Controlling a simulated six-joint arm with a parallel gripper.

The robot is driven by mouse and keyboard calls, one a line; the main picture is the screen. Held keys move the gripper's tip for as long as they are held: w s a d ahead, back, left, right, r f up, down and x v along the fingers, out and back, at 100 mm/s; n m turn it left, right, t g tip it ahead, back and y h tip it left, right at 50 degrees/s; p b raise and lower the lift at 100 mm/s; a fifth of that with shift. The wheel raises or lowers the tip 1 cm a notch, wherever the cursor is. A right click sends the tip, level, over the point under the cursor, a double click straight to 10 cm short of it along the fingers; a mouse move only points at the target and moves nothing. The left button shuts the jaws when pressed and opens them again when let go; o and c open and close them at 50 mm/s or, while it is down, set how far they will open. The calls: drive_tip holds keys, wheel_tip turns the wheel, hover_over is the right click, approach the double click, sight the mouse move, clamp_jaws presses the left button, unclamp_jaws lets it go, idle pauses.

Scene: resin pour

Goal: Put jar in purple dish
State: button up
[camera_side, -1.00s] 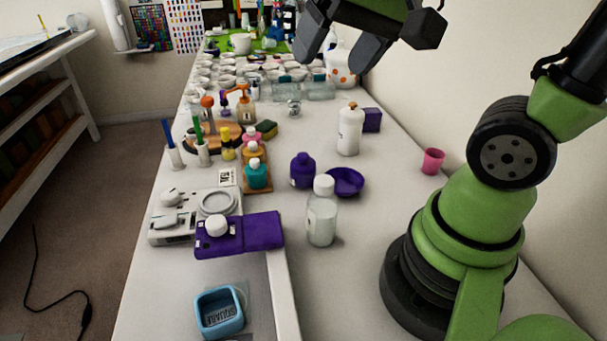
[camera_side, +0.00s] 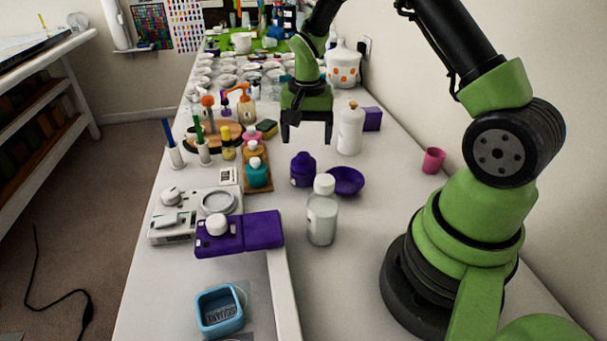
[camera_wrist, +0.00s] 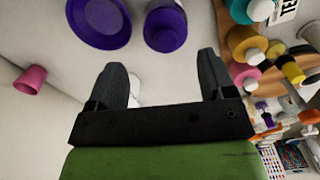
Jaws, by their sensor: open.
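The purple dish (camera_side: 346,181) is a shallow round bowl on the white table, just right of a purple jar (camera_side: 303,170). In the wrist view the dish (camera_wrist: 98,20) is at the top left and the purple jar (camera_wrist: 166,32) at the top centre, cut off by the edge. A clear jar with a white lid (camera_side: 321,215) stands upright in front of them. I cannot tell which one the task means. The dish looks empty. My gripper (camera_side: 306,141) points down, open, above the table just behind the purple jar. In the wrist view its fingers (camera_wrist: 160,68) are apart, with no jar between them.
A white bottle (camera_side: 350,130) stands close right of my gripper, with a purple box (camera_side: 372,119) behind it. A pink cup (camera_side: 433,161) is farther right. Small bottles on a wooden board (camera_side: 257,180) stand left. A purple block (camera_side: 262,230) and blue mould (camera_side: 219,311) lie in front.

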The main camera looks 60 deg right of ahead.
sight(303, 154)
drive_tip(key=f, duration=0.6)
drive_tip(key=shift+w+a+f, duration=0.2)
drive_tip(key=shift+w+f, duration=0.05)
drive_tip(key=shift+w, duration=0.1)
drive_tip(key=c, duration=0.9)
drive_tip(key=shift+r, duration=0.15)
drive_tip(key=shift+m, duration=0.3)
drive_tip(key=r, duration=0.6)
drive_tip(key=s+r, duration=0.1)
drive_tip(key=r, duration=0.2)
drive_tip(key=shift+d+r, duration=0.3)
drive_tip(key=shift+d, duration=0.05)
drive_tip(key=s+d+r+m, duration=0.2)
drive_tip(key=s+m, duration=0.2)
drive_tip(key=s, duration=0.3)
drive_tip(key=shift+s+d+f, duration=0.1)
drive_tip(key=shift+s+f, duration=0.05)
drive_tip(key=shift+f, duration=2.4)
drive_tip(key=shift+s+f, duration=0.15)
drive_tip(key=shift+f, duration=2.35)
